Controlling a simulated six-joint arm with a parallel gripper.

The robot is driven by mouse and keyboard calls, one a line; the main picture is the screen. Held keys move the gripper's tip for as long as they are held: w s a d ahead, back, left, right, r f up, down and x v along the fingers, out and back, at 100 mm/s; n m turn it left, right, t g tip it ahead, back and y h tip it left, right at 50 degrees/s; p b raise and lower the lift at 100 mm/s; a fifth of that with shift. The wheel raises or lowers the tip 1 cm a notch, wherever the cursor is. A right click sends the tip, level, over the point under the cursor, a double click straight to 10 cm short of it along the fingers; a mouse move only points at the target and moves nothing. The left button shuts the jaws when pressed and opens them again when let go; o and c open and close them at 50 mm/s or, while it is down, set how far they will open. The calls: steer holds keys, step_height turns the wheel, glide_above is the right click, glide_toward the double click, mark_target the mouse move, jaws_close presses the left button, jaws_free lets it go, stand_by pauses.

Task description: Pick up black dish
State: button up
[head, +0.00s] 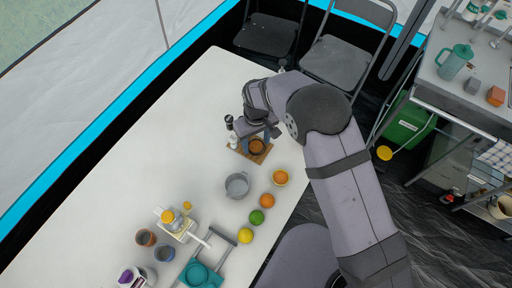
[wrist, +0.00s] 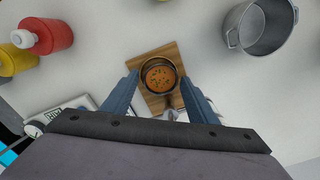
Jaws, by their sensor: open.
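The black dish (wrist: 160,91) is a small round bowl with a dark rim and orange food with green bits inside. It stands upright on a wooden board (wrist: 165,53), and in the head view the dish (head: 257,148) shows beside my gripper (head: 262,133), partly covered by it. In the wrist view my gripper (wrist: 160,78) is open, with one blue-grey finger to the left of the dish and the other to the right. Gaps show between fingers and dish. Whether the fingertips are down at the rim's height I cannot tell.
A grey metal pot (head: 237,185) stands near the board. Oranges, a lime (head: 256,217) and a lemon lie along the table edge. A red bottle (wrist: 50,36) and a yellow bottle (wrist: 14,60) stand left in the wrist view. The far table end is bare.

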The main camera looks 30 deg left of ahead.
mark_target(256, 146)
steer(key=c, duration=0.6)
steer(key=shift+r+p, duration=3.1)
steer(key=shift+r, duration=1.45)
steer(key=shift+c, duration=0.2)
